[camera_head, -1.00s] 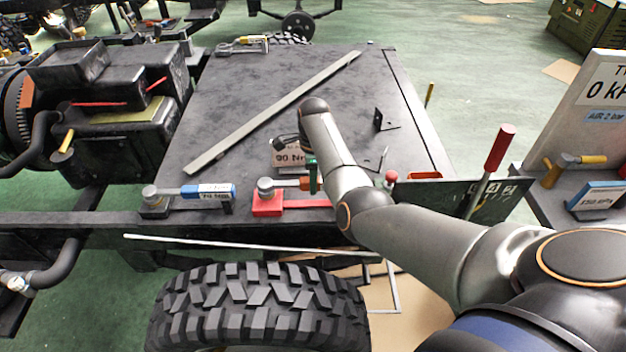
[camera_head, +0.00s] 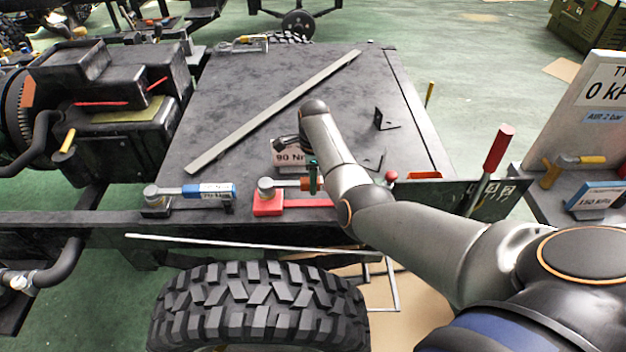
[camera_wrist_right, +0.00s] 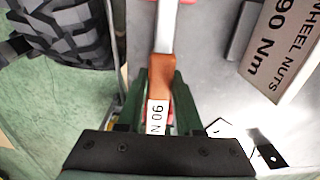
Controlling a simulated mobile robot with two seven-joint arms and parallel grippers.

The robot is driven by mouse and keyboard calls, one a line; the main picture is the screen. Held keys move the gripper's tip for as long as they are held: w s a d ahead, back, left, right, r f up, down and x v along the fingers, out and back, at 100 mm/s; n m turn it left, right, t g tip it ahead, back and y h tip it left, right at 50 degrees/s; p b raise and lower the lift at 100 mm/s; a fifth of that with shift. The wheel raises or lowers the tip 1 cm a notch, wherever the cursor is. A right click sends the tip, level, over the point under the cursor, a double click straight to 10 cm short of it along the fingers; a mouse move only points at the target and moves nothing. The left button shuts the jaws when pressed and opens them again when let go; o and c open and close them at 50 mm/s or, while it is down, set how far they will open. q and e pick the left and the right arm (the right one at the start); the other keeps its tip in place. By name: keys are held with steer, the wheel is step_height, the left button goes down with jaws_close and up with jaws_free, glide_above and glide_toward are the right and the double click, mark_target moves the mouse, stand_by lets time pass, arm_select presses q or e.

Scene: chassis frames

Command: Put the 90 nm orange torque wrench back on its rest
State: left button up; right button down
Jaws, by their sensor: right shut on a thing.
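The orange-handled torque wrench (camera_wrist_right: 160,76) has a label reading 90 N in the right wrist view. My right gripper (camera_wrist_right: 160,88) is shut on its handle, one green finger on each side. In the head view the wrench's round metal head (camera_head: 265,184) is at the left, over the block of the red rest (camera_head: 268,206), and its shaft lies roughly level above the red bar. I cannot tell whether the wrench touches the rest. My right gripper (camera_head: 314,178) is partly hidden by my forearm in the head view. My left gripper is not in view.
A blue-handled torque wrench (camera_head: 208,191) lies on a dark rest to the left. A 90 Nm sign (camera_head: 288,157) stands just behind the red rest. A long metal bar (camera_head: 275,110) and a small bracket (camera_head: 384,119) lie on the dark table. A tyre (camera_head: 258,308) is in front.

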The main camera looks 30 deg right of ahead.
steer(key=shift+f+b, duration=0.4)
steer(key=shift+f, duration=0.4)
stand_by(0.9)
steer(key=c, duration=0.7)
jaws_free()
steer(key=shift+o, duration=1.1)
steer(key=shift+f, duration=0.15)
